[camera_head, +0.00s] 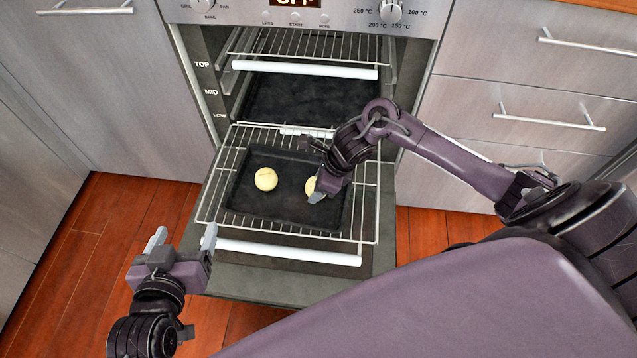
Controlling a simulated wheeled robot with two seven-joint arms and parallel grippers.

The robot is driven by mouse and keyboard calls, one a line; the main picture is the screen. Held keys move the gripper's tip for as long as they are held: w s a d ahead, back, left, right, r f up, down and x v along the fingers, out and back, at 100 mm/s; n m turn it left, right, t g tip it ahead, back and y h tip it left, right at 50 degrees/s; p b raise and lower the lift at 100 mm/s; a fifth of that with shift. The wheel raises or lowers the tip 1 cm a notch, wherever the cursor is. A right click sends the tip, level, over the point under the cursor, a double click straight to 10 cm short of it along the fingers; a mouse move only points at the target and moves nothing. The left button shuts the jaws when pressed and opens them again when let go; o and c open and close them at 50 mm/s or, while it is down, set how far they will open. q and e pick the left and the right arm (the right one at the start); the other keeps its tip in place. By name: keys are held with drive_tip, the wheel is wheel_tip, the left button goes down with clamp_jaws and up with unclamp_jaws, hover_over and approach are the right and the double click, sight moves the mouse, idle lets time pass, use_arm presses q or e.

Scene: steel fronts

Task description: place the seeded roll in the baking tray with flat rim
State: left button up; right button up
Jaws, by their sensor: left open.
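A black baking tray (236,196) rests on the wire rack pulled out of the open oven. A pale round roll (265,179) lies in its left part. A second pale roll (311,186) lies in its right part, partly hidden by my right gripper (314,172). I cannot make out seeds on either roll. My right gripper is low over the tray's right side, right beside the second roll; whether it touches or grips it is unclear. My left gripper (182,240) is open and empty, left of the oven door and away from the tray.
The wire rack (214,191) extends over the lowered oven door (265,280) with its white handle (288,252). Another rack (305,46) and a dark tray (300,98) are inside the oven. Drawers with bar handles (549,121) stand right. Wooden floor (110,225) is free at left.

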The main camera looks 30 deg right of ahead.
use_arm(q)
drive_tip(key=shift+w+r, duration=0.2)
drive_tip(key=shift+r, duration=0.2)
use_arm(e)
drive_tip(key=shift+f, duration=0.15)
drive_tip(key=o, duration=0.8)
drive_tip(key=shift+c, duration=0.2)
